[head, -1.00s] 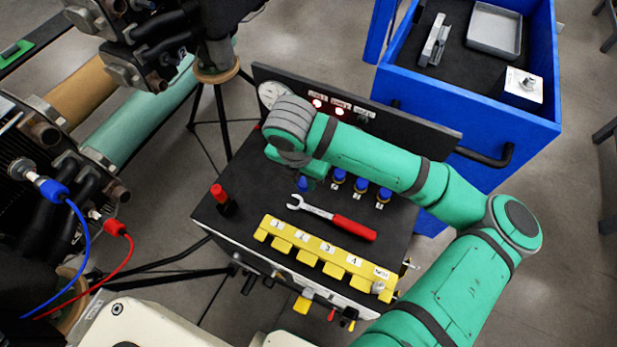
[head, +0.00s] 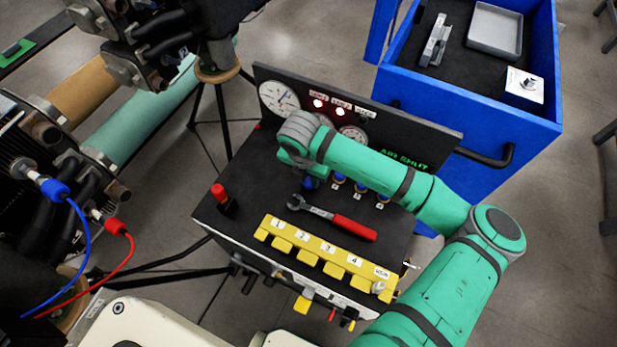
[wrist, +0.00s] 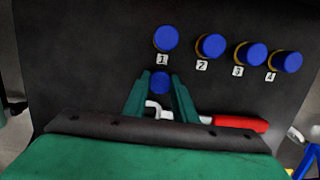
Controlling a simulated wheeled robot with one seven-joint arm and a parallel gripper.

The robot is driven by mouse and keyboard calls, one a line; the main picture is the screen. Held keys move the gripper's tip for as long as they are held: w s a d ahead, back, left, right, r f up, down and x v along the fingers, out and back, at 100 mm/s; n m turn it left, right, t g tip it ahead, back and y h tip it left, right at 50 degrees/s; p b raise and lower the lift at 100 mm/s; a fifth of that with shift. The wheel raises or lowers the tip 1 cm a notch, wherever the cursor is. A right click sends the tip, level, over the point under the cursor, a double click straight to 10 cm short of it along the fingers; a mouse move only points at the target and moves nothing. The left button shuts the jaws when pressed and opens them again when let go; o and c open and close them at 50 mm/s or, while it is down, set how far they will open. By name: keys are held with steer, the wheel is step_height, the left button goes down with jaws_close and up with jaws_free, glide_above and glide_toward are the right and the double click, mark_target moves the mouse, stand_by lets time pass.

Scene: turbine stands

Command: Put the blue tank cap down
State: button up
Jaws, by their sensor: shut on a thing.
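My gripper (wrist: 160,88) is shut on a blue tank cap (wrist: 160,82), which shows between its two green fingers in the wrist view. In the head view the gripper is mostly hidden under my wrist, and a blue piece (head: 310,184) shows just below it. Several blue-topped fittings, numbered 1 (wrist: 166,38), 2 (wrist: 211,46), 3 (wrist: 250,54) and 4 (wrist: 287,62), stand in a row on the black bench top (head: 262,190). The held cap is on the near side of fitting 1. I cannot tell whether it touches the bench.
A red-handled wrench (head: 340,222) lies close to the gripper, before the yellow numbered rack (head: 320,255). A red-topped post (head: 219,195) stands left. The gauge panel (head: 400,130) rises behind, and a blue drawer (head: 470,105) is back right. Bench space left of the gripper is clear.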

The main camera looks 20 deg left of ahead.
steer(key=o, duration=0.7)
steer(key=shift+f, duration=0.15)
steer(key=o, duration=0.4)
